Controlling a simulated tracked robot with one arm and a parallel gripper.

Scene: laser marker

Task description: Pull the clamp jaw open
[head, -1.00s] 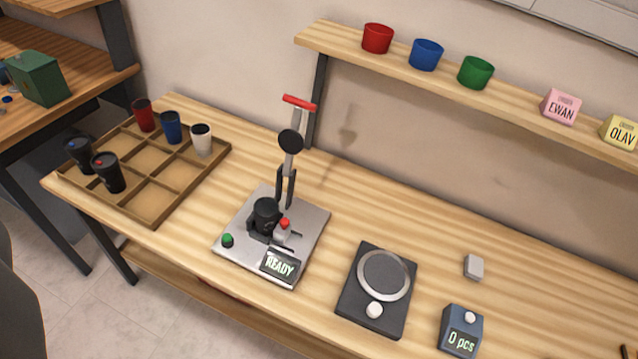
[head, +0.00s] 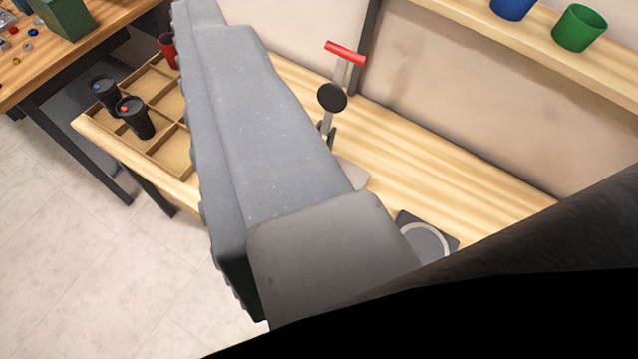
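The laser marker shows only in part. Its red-topped lever (head: 345,52), black round disc (head: 332,98) and one corner of its pale metal plate (head: 352,174) are visible. The clamp jaw, the dark piece on the plate, the green button and the display are hidden behind a large grey part of my gripper (head: 270,140). This part fills the middle of the view close to the camera, with a ridged left edge. I cannot make out two separate fingers or whether they hold anything. I cannot tell how far it is from the marker.
A wooden tray (head: 165,155) at the left holds a red cup (head: 168,50) and two dark cups (head: 134,117). A dark scale (head: 430,238) is partly covered. Blue (head: 512,8) and green (head: 578,28) cups stand on the shelf.

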